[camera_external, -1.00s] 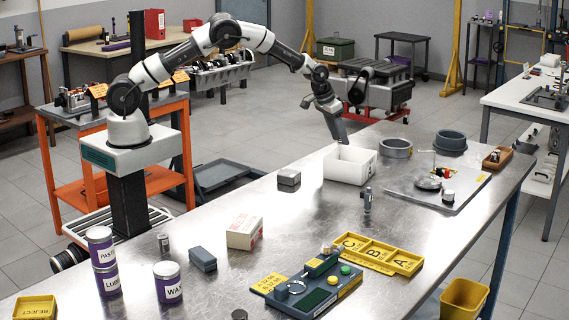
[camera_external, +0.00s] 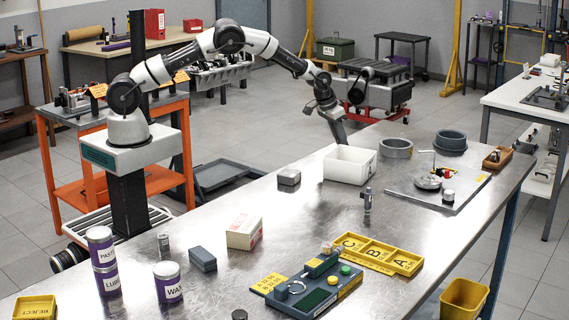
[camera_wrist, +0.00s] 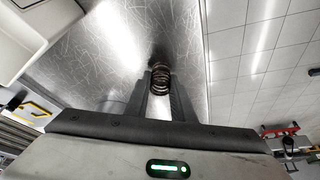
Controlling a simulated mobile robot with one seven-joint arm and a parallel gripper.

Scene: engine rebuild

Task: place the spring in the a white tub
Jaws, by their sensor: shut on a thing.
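The spring (camera_wrist: 161,82) is a dark, coppery coil between the two fingers of my gripper (camera_wrist: 160,92) in the wrist view. My gripper is shut on it. In the external view, my gripper (camera_external: 339,138) points down just behind the white tub (camera_external: 346,168), near the table's far edge. The fingertips and spring are hidden there behind the tub. The tub is an open, box-shaped container on the metal table. Part of a white container, likely the tub, shows at the upper left of the wrist view (camera_wrist: 30,38), to one side of the spring.
Two grey rings (camera_external: 396,149) stand right of the tub, near a grey plate (camera_external: 462,197) bearing small parts. A small grey block (camera_external: 289,177) lies to its left. A small metal part (camera_external: 367,200) stands in front. Table around the tub's front is mostly clear.

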